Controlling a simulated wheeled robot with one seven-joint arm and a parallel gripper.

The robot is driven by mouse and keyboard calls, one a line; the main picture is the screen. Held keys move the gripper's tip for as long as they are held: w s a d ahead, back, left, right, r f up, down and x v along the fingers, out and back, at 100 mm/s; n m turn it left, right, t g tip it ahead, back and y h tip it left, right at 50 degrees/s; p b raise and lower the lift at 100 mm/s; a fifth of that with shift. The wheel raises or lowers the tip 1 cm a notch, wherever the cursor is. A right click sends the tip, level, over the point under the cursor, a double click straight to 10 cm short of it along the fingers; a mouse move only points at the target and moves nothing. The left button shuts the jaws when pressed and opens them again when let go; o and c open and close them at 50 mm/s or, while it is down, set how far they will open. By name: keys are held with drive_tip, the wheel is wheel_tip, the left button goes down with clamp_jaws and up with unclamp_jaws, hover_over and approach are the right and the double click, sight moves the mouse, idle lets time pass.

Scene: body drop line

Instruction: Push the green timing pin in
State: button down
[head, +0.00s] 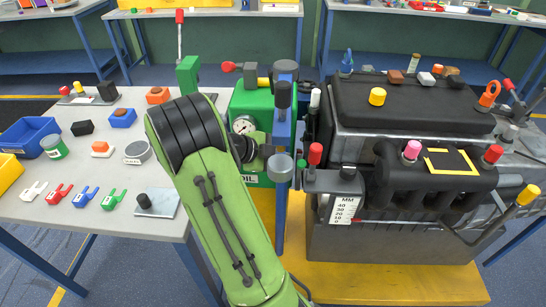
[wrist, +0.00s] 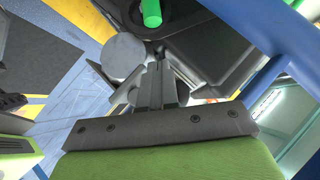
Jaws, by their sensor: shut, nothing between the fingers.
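The green timing pin (wrist: 151,12) shows in the wrist view as a bright green cylinder at the top edge, cut off by the frame. It stands out from a dark part beneath it. My gripper (wrist: 157,66) is shut and empty, its fingers pointing up the picture toward the pin. A gap shows between the fingertips and the pin; I cannot tell its depth.
A grey round part (wrist: 123,55) lies close left of my fingers. A blue bar (wrist: 265,80) runs along the right. In the head view the dark engine (head: 410,150) stands right of my arm, and a grey table (head: 100,235) with several small parts stands left.

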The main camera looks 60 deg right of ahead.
sight(302, 162)
drive_tip(key=d+f, duration=0.2)
drive_tip(key=s+d+f, duration=0.1)
drive_tip(key=d+f, duration=0.2)
drive_tip(key=shift+s+d+f+b, duration=0.2)
drive_tip(key=shift+f+b, duration=0.1)
drive_tip(key=shift+b, duration=0.1)
drive_tip(key=shift+w+d+f, duration=0.2)
drive_tip(key=shift+f, duration=0.05)
drive_tip(key=b, duration=0.1)
drive_tip(key=f+b, duration=0.1)
drive_tip(key=b, duration=0.1)
drive_tip(key=shift+w+d+f, duration=0.1)
drive_tip(key=shift+w+f, duration=0.1)
drive_tip(key=shift+w, duration=0.05)
